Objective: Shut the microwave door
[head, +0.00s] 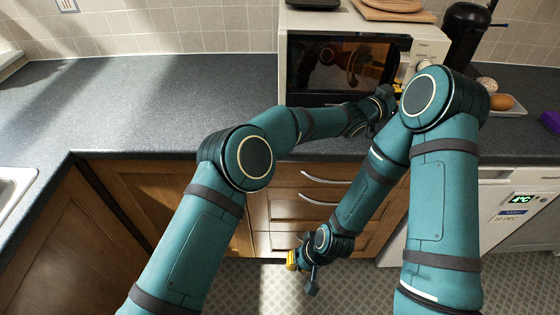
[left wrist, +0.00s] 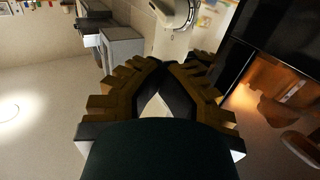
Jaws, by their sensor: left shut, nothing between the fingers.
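The white microwave (head: 365,22) stands on the counter at the back. Its dark glass door (head: 310,75) lies across the front and looks shut or nearly shut; I cannot tell if a small gap is left. My left arm reaches to the lower right of the door, by the control panel; the left fingers are hidden in the head view. In the left wrist view my left gripper (left wrist: 165,75) is shut and empty, with a dark glossy panel (left wrist: 265,45) to its right. My right gripper (head: 292,260) hangs low in front of the drawers, its fingers too small to read.
The grey counter (head: 130,95) is clear left of the microwave. A black appliance (head: 462,35) and a tray (head: 508,107) with food stand to its right. Wooden boards (head: 395,8) lie on top. Drawers with metal handles (head: 325,180) are below; a sink (head: 12,190) is at far left.

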